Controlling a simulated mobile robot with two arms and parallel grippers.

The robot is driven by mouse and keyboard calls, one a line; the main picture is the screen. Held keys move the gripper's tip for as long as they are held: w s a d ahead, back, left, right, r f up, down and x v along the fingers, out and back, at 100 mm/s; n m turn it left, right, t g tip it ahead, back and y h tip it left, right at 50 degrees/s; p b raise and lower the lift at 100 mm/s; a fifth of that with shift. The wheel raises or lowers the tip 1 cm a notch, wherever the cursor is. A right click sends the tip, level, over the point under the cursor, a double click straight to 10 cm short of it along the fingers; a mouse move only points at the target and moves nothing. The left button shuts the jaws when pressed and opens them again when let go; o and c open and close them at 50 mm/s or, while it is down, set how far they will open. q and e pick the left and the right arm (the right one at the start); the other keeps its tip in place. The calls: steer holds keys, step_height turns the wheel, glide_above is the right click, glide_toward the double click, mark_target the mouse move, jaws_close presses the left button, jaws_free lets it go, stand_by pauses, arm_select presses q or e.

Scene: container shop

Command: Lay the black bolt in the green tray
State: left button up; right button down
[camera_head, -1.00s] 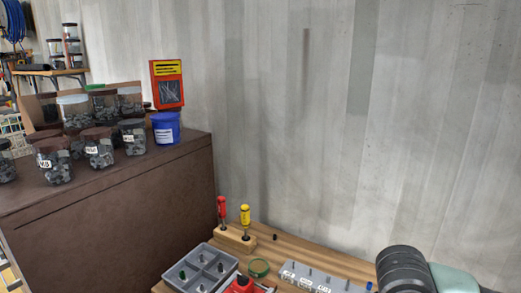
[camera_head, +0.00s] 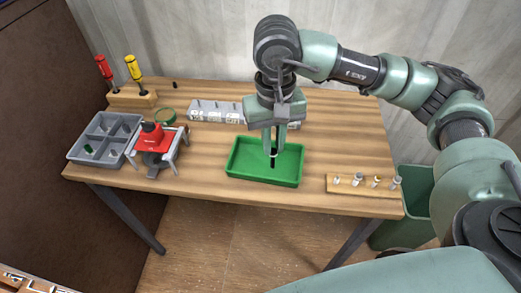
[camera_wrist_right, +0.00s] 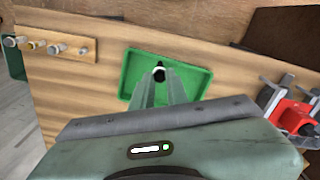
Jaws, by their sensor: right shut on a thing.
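The green tray (camera_head: 262,180) sits on the front middle of the wooden table, and it also shows in the right wrist view (camera_wrist_right: 196,78). My right gripper (camera_head: 272,150) points down over the tray, shut on the black bolt (camera_head: 274,160). The bolt hangs upright between the fingertips; its dark end shows in the right wrist view (camera_wrist_right: 159,74). Its lower end is over or inside the tray; I cannot tell whether it touches the floor of the tray. My left gripper is not in view.
A red vise (camera_head: 155,141) and a grey compartment box (camera_head: 104,138) stand left of the tray. A grey block (camera_head: 215,111) with labels is behind it. A wooden strip with several bolts (camera_head: 364,187) lies to the right. Screwdrivers stand in a wooden holder (camera_head: 130,101).

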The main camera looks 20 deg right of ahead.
steer(key=w+d+r+m+p, duration=0.15)
steer(key=w+r+m, duration=0.25)
steer(key=w+r, duration=0.5)
steer(key=f+p, duration=0.1)
steer(key=f, duration=0.5)
steer(key=s+f+p, duration=0.1)
steer(key=f, duration=0.5)
steer(key=f+p, duration=0.1)
steer(key=f, duration=0.5)
steer(key=shift+s+d, duration=0.15)
steer(key=shift+d, duration=0.2)
steer(key=shift+f, duration=0.1)
steer(key=shift+f, duration=0.15)
steer(key=c, duration=1.4)
jaws_free()
